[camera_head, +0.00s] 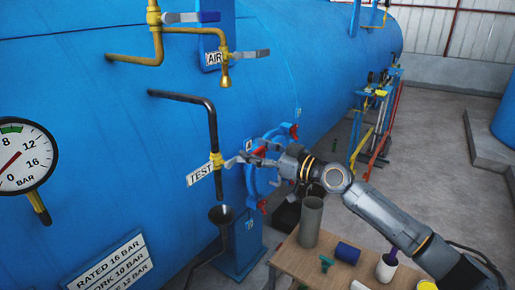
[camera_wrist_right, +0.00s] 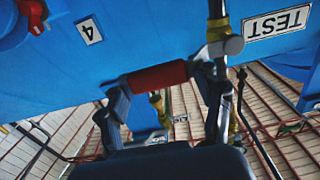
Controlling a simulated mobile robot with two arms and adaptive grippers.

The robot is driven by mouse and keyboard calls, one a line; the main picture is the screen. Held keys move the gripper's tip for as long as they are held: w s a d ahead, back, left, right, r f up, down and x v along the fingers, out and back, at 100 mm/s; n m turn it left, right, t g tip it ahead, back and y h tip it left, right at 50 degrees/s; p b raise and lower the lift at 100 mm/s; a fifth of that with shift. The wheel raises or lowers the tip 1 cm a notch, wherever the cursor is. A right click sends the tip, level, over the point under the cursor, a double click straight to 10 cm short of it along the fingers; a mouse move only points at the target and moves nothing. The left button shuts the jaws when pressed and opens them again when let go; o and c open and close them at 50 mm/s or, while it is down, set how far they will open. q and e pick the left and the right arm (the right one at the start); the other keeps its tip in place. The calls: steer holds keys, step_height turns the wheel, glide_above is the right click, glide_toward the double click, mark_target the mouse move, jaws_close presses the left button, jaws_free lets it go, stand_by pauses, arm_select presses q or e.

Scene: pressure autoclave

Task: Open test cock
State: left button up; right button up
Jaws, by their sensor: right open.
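The test cock (camera_head: 216,160) is a yellow valve on a dark vertical pipe by the TEST label (camera_head: 200,174). Its short lever points right and has a red grip (camera_head: 260,151). My right gripper (camera_head: 250,161) is at this lever, reaching in from the right. In the right wrist view, the red grip (camera_wrist_right: 158,76) shows between the open fingers of the gripper (camera_wrist_right: 163,103). I cannot tell whether the fingers touch it. The cock's grey end (camera_wrist_right: 226,46) shows above the right finger. My left gripper is not in view.
A dark funnel (camera_head: 222,213) stands below the pipe outlet. A blue clamp with red knobs (camera_head: 263,205) is close behind my gripper. A wooden table (camera_head: 300,262) holds a grey cylinder (camera_head: 311,222) and several small items. A gauge (camera_head: 24,156) is at left.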

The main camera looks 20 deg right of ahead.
mark_target(255, 151)
jaws_close()
steer(key=shift+n+b, duration=0.3)
steer(key=shift+b, duration=0.3)
steer(key=r+n+b, duration=0.1)
steer(key=b, duration=0.1)
steer(key=r+n+b, duration=0.1)
steer(key=b, duration=0.1)
steer(key=r+n+b, duration=0.1)
steer(key=n+b, duration=0.1)
steer(key=shift+s+a, duration=0.4)
steer(key=shift+s+a+r+n+b, duration=0.15)
steer(key=shift+r+n+b, duration=0.15)
steer(key=shift+n, duration=0.2)
steer(key=shift+s+a+r+n+b, duration=0.1)
steer(key=shift+a+r+n+b, duration=0.1)
steer(key=shift+r+n, duration=0.25)
steer(key=s+a+r+n+p, duration=0.2)
steer(key=a+n, duration=0.4)
steer(key=n, duration=0.5)
steer(key=s+r, duration=0.1)
steer(key=s, duration=0.1)
steer(key=shift+s+n+p, duration=0.3)
steer(key=shift+n, duration=0.05)
